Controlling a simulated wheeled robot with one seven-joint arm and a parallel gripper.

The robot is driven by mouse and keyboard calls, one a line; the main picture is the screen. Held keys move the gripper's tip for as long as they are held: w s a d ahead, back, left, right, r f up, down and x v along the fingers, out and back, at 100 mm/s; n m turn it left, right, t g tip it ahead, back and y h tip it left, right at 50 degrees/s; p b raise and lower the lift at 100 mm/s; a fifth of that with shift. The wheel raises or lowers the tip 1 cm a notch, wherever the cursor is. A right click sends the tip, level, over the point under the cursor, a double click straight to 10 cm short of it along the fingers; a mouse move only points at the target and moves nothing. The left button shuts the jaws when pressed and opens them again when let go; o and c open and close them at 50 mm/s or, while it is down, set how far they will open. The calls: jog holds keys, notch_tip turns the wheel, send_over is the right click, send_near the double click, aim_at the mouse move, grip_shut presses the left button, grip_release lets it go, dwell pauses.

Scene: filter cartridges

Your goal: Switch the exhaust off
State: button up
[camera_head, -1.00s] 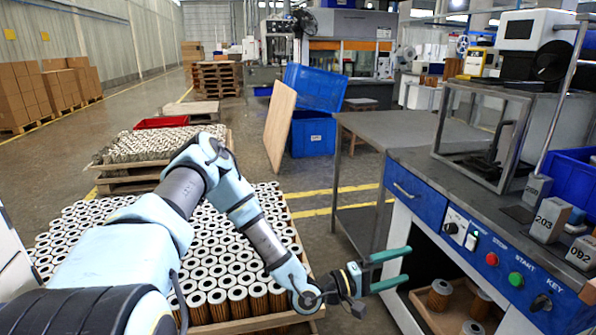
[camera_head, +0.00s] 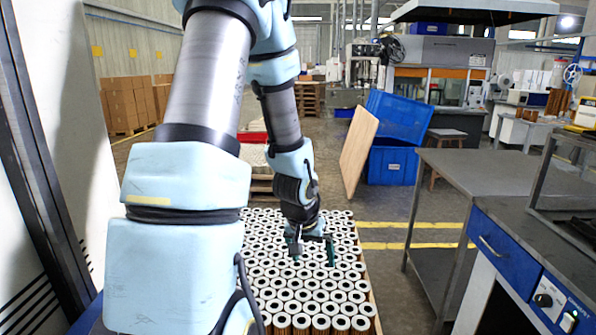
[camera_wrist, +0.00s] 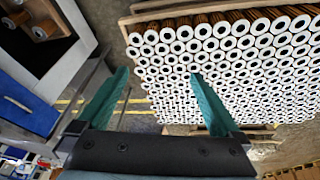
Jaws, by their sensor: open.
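The plate's label is too small to read, and I cannot tell the switch's position.
Packed white-topped filter cartridges (camera_head: 300,295) fill the pallet below my gripper. A grey metal table (camera_head: 470,165) stands between pallet and bench. Blue crates (camera_head: 392,162) and a leaning wooden board (camera_head: 358,150) are behind. Floor with yellow lines lies between pallet and table.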

jog(key=s+a+r+n+g+y+p, duration=0.1)
jog(key=s+a+r+n, duration=0.1)
jog(key=s+a+r, duration=0.7)
notch_tip(320, 180, up, 3)
jog(key=shift+a+f+g+y+p, duration=0.15)
jog(key=shift+a+g+y+p, duration=0.2)
jog(key=shift+a, duration=0.2)
